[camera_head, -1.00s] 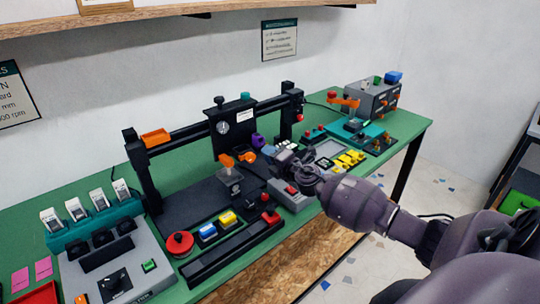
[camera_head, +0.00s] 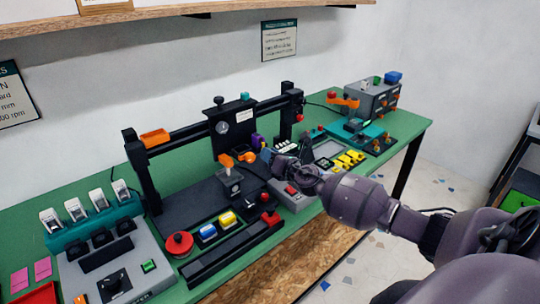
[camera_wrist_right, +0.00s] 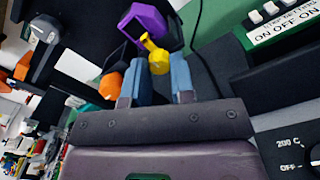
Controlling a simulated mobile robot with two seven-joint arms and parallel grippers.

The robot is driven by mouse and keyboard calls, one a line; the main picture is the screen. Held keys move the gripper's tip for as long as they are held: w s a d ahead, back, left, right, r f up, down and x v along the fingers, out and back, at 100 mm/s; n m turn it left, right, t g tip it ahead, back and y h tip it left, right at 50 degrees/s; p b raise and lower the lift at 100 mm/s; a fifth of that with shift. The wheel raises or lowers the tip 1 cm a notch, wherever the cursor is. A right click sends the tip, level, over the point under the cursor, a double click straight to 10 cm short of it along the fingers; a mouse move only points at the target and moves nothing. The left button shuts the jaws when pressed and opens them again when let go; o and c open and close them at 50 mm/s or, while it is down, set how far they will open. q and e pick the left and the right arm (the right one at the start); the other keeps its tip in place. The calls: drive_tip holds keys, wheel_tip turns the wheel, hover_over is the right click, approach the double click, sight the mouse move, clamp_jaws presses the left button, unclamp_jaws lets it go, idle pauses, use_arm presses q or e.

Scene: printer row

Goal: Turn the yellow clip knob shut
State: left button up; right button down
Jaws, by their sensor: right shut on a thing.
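The yellow clip knob (camera_wrist_right: 157,62) shows in the right wrist view. It has a rounded body and a short arm reaching up and left toward a purple part (camera_wrist_right: 146,22). My right gripper (camera_wrist_right: 160,66) has its two blue-grey fingers on either side of the knob, shut on it. In the head view my right gripper (camera_head: 270,156) is at the printer's right side, just below the purple part (camera_head: 257,140). The knob is hidden there behind the gripper. My left gripper is in neither view.
An orange knob (camera_wrist_right: 111,84) is close left of the fingers in the wrist view. A grey box with a red switch (camera_head: 291,189) is just below my right gripper in the head view. Yellow blocks (camera_head: 351,160) lie to its right. The printer's black frame (camera_head: 220,124) stands to its left.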

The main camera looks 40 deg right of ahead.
drive_tip(key=shift+n, duration=0.3)
drive_tip(key=c, duration=1)
unclamp_jaws()
drive_tip(key=shift+o, duration=0.2)
drive_tip(key=s, duration=1)
drive_tip(key=shift+s+d, duration=0.4)
drive_tip(key=shift+d, duration=0.05)
